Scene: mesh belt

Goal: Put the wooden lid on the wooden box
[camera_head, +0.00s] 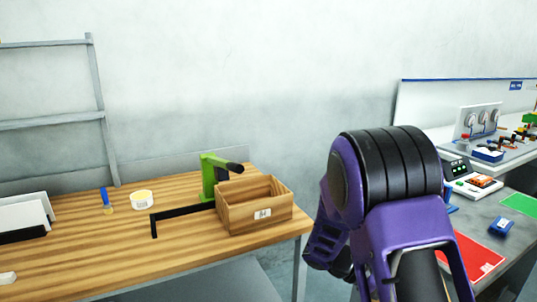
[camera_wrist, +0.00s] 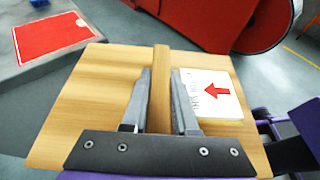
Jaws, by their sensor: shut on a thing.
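The wooden box (camera_head: 255,212) stands open and upright near the right end of the wooden table, with a small white label on its front. My gripper (camera_wrist: 161,82) is shut on the raised bar across the wooden lid (camera_wrist: 90,100) in the wrist view. The lid is a flat pale board with a white label (camera_wrist: 212,94) bearing a red arrow. In the head view, my purple and black arm is to the right of the box; my gripper and the lid are hidden there.
A green clamp (camera_head: 208,177) stands behind the box, and a black angle strip (camera_head: 180,216) lies left of it on the wooden table (camera_head: 95,240). A tape roll (camera_head: 141,200) lies farther left. A grey bench with a red mat (camera_head: 474,262) is at right.

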